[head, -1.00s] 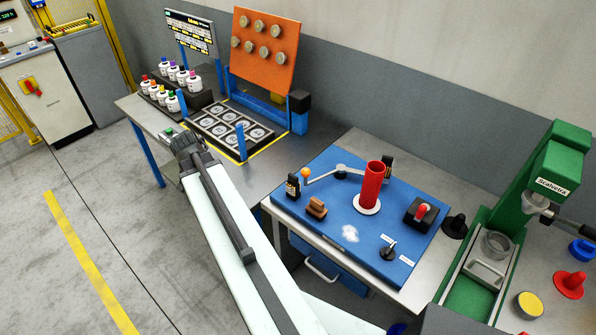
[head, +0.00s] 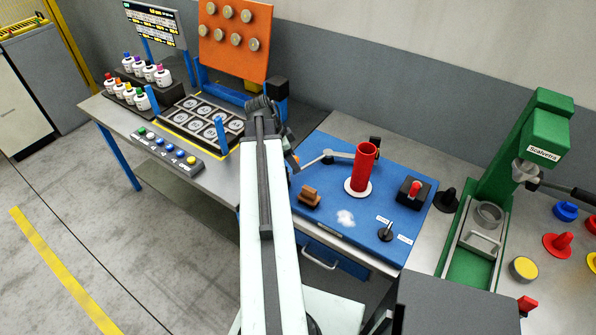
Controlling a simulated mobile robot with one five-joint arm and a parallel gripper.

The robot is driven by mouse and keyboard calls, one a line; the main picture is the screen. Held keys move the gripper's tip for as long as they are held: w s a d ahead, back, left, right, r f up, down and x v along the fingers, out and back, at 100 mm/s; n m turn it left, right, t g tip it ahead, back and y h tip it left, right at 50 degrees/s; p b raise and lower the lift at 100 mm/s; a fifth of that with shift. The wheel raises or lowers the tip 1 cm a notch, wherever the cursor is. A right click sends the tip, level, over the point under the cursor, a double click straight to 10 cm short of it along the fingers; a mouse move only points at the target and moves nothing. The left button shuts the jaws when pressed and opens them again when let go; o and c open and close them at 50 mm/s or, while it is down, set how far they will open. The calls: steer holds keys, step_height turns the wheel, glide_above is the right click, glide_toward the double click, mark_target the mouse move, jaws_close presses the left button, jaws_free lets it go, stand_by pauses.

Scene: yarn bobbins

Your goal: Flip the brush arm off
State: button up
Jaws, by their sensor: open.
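The brush arm (head: 326,157) is a thin grey jointed bar over the blue board (head: 330,201). It runs from the board's left side to beside the upright red bobbin (head: 361,170) on its white disc. Whether the bar touches the bobbin, I cannot tell. Only a sliver of the orange knob at its left end shows; the rest is hidden by my gripper. My gripper (head: 290,152) is open, above the board's left edge close to the knob, with its fingertips small and partly hidden by my arm.
The board also bears a brown block (head: 308,197), a black box with a red switch (head: 412,190) and a small black rotary switch (head: 386,231). A green press (head: 510,180) stands at right.

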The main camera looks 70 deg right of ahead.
steer(key=b+x, duration=0.3)
steer(key=x, duration=0.2)
steer(key=shift+f, duration=0.1)
jaws_close()
steer(key=shift+a, duration=0.15)
stand_by(1.0)
